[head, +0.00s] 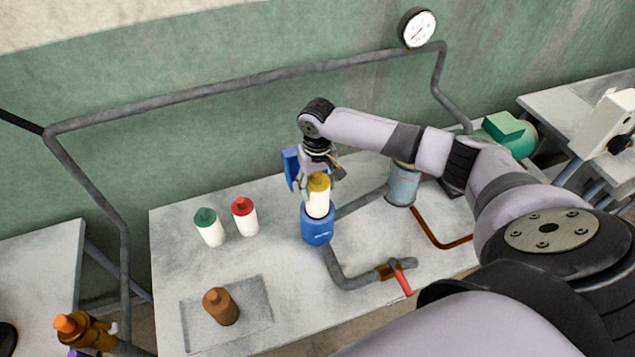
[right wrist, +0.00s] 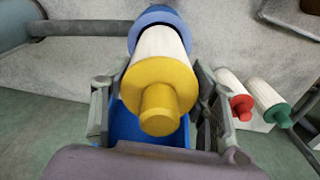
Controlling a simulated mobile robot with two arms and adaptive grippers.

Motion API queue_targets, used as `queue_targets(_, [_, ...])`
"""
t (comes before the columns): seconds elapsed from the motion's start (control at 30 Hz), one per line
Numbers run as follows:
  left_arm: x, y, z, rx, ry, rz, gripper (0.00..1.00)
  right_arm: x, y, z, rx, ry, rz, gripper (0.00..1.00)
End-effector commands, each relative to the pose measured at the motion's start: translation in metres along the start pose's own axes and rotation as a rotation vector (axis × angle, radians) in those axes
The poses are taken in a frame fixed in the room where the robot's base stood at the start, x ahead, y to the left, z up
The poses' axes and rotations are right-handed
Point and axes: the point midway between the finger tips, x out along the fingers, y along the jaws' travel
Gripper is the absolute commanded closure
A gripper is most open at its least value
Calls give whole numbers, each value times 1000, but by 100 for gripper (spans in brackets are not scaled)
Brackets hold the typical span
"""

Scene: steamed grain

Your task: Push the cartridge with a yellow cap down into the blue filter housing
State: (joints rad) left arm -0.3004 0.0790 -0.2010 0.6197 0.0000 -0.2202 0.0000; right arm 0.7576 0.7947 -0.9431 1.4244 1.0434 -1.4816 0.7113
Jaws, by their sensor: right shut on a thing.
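The cartridge with a yellow cap (head: 319,183) has a white body and stands upright, its lower end inside the blue filter housing (head: 317,229). Part of the white body shows above the housing rim. In the right wrist view the yellow cap (right wrist: 158,90) faces the camera, with the blue housing (right wrist: 158,15) beyond it. My right gripper (head: 317,192) comes from above, its fingers on both sides of the cartridge, shut on it. My left gripper is not in view.
White bottles with a green cap (head: 205,216) and a red cap (head: 242,204) stand left of the housing. A brown bottle (head: 221,307) is on a grey tray (head: 258,292). A pipe with a red-handled valve (head: 401,279) runs right. A metal cylinder (head: 402,186) stands behind.

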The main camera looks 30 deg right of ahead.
Motion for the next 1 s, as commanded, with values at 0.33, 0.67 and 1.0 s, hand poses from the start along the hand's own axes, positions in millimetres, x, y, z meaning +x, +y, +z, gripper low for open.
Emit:
queue_targets(0.33, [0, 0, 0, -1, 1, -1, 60, 0, 0, 0, 0, 1, -1, 81])
queue_targets(0.67, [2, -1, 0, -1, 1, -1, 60, 5, 0, 0, 1, 1, -1, 81])
queue_targets(1.0, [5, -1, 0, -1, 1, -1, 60, 15, 0, 0, 1, 1, -1, 81])
